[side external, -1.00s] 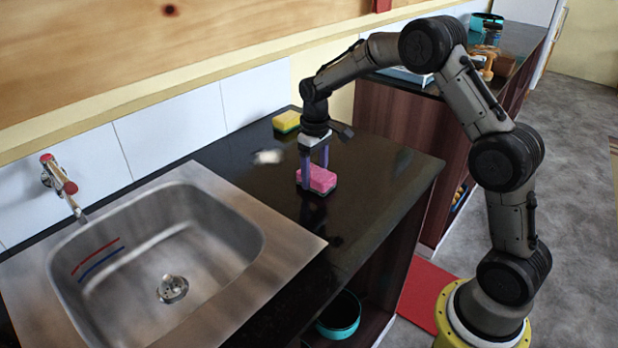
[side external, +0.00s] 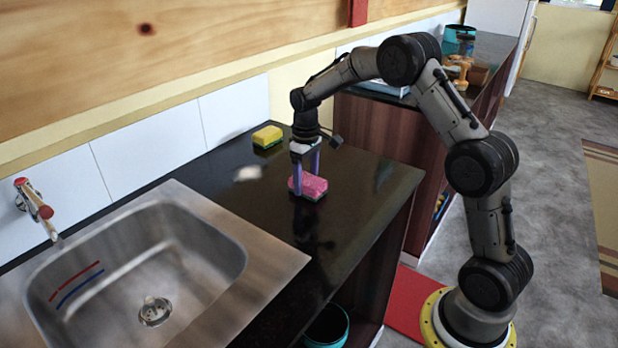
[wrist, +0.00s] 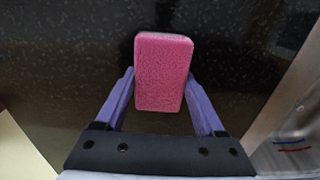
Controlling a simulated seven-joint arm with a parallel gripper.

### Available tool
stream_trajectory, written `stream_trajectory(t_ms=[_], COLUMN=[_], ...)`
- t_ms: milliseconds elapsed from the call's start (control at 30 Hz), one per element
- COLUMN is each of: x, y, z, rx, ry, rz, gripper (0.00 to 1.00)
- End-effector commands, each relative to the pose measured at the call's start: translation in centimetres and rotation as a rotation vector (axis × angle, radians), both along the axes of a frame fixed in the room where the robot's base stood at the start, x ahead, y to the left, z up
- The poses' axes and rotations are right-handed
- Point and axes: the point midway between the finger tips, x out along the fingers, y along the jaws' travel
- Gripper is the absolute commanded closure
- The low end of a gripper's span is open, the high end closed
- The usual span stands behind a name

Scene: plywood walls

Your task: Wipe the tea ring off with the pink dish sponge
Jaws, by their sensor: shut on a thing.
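The pink dish sponge (side external: 313,186) has a dark underside and is held between the two purple fingers of my gripper (side external: 306,182), over the black counter (side external: 370,180) to the right of the sink. In the wrist view the sponge (wrist: 163,75) sits lengthwise between the fingertips of my gripper (wrist: 160,85). My gripper is shut on it and points down. The sponge is low over the counter; I cannot tell whether it touches. I cannot make out a tea ring in either view.
A yellow and green sponge (side external: 267,137) lies at the back of the counter by the wall. The steel sink (side external: 190,275) with a red-handled tap (side external: 35,200) is to the left. The counter right of my gripper is clear up to its edge.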

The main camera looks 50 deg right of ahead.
Motion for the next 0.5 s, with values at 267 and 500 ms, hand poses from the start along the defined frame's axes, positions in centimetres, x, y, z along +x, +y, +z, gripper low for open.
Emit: stream_trajectory(t_ms=[267,500], x=[-0.1,-0.1], y=[2.8,5.0], z=[-0.2,-0.2], rx=[0.005,0.005], ry=[0.007,0.007], rz=[0.002,0.002], gripper=[0.9,0.9])
